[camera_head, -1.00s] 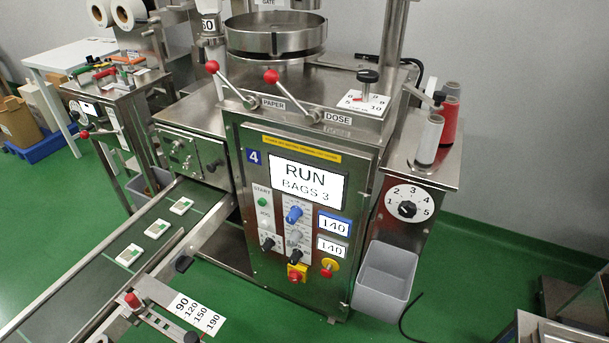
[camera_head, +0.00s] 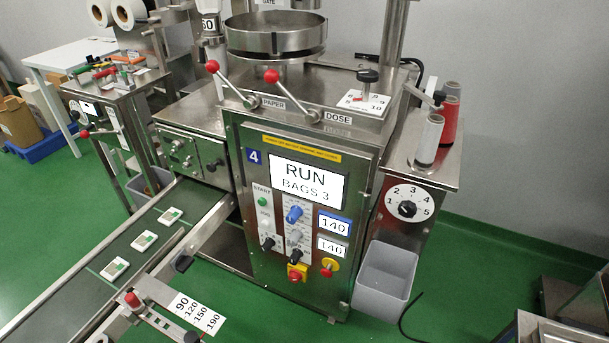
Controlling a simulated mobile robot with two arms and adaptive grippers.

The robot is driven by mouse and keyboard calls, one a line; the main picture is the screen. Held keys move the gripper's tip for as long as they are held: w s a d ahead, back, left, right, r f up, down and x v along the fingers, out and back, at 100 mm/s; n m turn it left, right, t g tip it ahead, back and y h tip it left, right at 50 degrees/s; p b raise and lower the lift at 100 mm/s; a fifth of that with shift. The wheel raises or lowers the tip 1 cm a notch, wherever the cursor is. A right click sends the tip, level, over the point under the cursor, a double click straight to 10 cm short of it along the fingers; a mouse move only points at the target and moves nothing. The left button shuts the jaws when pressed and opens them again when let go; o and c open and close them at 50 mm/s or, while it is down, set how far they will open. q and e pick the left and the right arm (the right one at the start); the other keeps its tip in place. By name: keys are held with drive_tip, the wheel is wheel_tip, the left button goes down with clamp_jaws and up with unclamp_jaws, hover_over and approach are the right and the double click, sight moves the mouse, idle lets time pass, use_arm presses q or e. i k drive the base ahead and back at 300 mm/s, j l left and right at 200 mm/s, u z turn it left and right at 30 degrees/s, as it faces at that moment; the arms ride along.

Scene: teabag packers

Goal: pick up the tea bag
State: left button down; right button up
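Three tea bags lie in a spaced row on the dark conveyor belt (camera_head: 75,290) at lower left. Each is a small white packet with a green mark. The far tea bag (camera_head: 170,215) is closest to the machine's outlet. The middle tea bag (camera_head: 144,241) lies between the others. The near tea bag (camera_head: 115,268) is furthest down the belt. Neither of my grippers shows in the head view.
The steel packing machine number 4 (camera_head: 255,210) stands in the middle, its display reading RUN, BAGS 3. A grey bin (camera_head: 385,282) hangs at its right side. A scale plate (camera_head: 196,312) marked 90 to 190 sits beside the belt.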

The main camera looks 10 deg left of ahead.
sight(116, 268)
drive_tip(key=u, duration=0.95)
